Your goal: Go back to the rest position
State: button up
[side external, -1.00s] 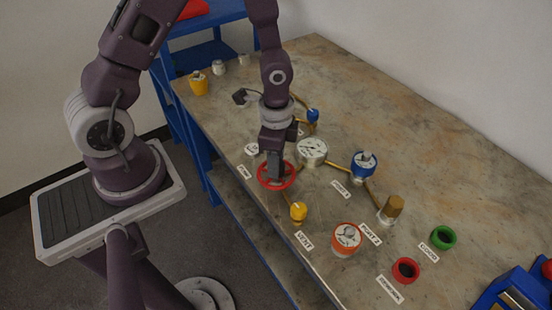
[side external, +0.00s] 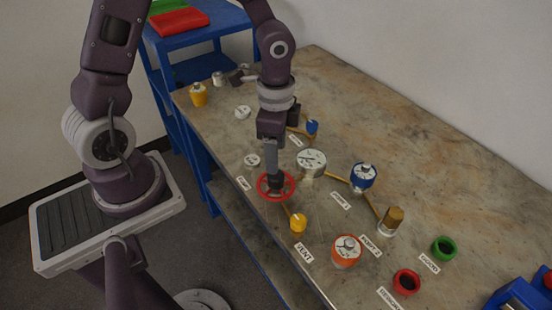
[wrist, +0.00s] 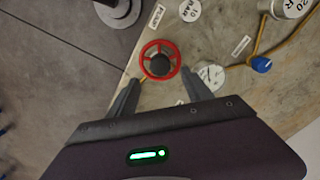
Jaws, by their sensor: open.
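My gripper (side external: 272,178) is over the front edge of the bench, pointing down at the red handwheel (side external: 288,190). In the wrist view my gripper's two fingers (wrist: 161,90) stand apart, with the red wheel (wrist: 146,48) and its dark hub showing just beyond the tips. Nothing is held between the fingers. In the side view the fingertips overlap the wheel's hub, so the exact gap between them cannot be told there.
Green (side external: 444,248) and red (side external: 406,282) rings lie to the right.

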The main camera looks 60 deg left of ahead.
jog(key=s+r+n+t, duration=0.2)
jog(key=s+r+n, duration=0.2)
jog(key=s+r, duration=0.3)
jog(key=s+r+n+t, duration=0.3)
jog(key=s+r+n, duration=0.2)
jog(key=r, duration=0.8)
jog(key=shift+s+a+t, duration=0.15)
jog(key=shift+s+t, duration=0.15)
jog(key=shift+s, duration=0.65)
